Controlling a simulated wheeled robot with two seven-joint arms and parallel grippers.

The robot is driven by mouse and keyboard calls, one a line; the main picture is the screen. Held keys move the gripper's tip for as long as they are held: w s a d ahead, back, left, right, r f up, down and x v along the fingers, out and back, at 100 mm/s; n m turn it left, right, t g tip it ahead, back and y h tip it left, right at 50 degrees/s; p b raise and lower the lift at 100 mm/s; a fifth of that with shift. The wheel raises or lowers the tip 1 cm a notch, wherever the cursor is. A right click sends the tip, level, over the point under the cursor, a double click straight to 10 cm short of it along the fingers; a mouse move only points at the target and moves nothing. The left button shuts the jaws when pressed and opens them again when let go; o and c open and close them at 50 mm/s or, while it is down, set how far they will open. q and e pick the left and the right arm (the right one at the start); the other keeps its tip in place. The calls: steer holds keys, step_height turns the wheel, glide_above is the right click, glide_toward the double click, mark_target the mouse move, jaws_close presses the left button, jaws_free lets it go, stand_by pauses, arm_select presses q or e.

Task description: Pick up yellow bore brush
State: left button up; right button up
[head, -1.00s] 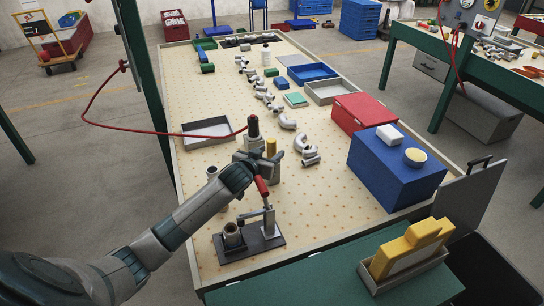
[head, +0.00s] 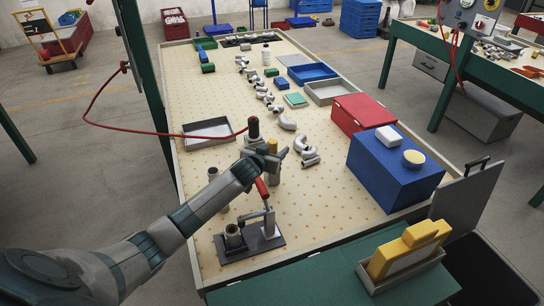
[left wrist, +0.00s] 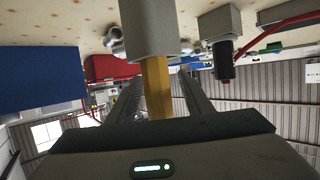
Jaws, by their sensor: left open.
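The yellow bore brush (head: 272,146) stands upright near the middle front of the perforated table. My left gripper (head: 275,158) is open at the brush. In the wrist view the yellow part lies between the two fingers, with gaps visible on both sides. The brush's lower part is hidden by the holder and by my gripper. My right gripper is not in view.
A black-topped tool (head: 254,128) on a red cable stands just behind left of the brush. A red-handled clamp fixture (head: 262,240) is in front. Curved metal pipes (head: 303,146) lie to the right. A blue box (head: 392,175) stands at the right edge.

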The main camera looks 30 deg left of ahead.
arm_select(q)
steer(key=shift+w+f, duration=0.2)
steer(key=shift+w, duration=0.25)
steer(key=shift+c, duration=0.3)
steer(key=c, duration=1.1)
steer(key=shift+o, duration=0.2)
step_height(320, 180, up, 18)
steer(key=b, duration=0.4)
